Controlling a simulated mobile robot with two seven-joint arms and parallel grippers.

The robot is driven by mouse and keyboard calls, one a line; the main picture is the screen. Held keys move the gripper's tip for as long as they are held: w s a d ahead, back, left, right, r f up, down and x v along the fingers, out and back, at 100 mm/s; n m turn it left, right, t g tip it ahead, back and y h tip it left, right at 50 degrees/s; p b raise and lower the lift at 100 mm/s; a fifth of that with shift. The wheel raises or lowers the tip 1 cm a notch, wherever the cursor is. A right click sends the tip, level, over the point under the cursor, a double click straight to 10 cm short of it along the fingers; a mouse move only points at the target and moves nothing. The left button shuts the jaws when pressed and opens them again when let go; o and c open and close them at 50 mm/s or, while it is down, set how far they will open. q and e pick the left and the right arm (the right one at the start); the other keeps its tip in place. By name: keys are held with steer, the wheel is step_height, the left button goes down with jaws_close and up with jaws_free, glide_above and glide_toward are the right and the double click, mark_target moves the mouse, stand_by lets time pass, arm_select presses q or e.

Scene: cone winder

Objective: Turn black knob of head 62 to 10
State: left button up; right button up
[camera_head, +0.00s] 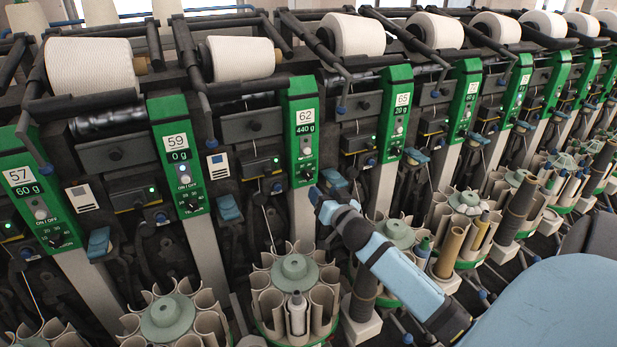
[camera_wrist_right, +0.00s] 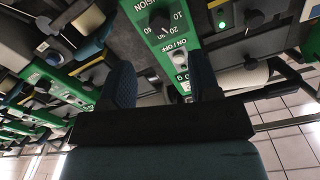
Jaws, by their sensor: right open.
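Head 62's green panel (camera_head: 301,120) stands near the middle of the head view, with a "62" label and a display reading 440 g. Its black knob (camera_head: 307,172) is near the panel's lower end; its setting is too small to read there. My right gripper (camera_head: 318,194) is just below and right of that knob, apart from it. In the right wrist view, a green panel shows a black knob (camera_wrist_right: 160,18) with 10, 20 and 40 marks. My open right gripper (camera_wrist_right: 162,76) has its two fingers apart, with the knob beyond the tips. My left gripper is not in view.
Neighbouring panels of head 59 (camera_head: 175,150) and head 65 (camera_head: 396,110) stand on either side. Yarn cones (camera_head: 240,57) sit above.

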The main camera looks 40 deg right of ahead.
mark_target(309, 176)
steer(key=x, duration=0.9)
steer(key=shift+a+p, duration=0.1)
steer(key=shift+p, duration=0.2)
steer(key=c, duration=0.9)
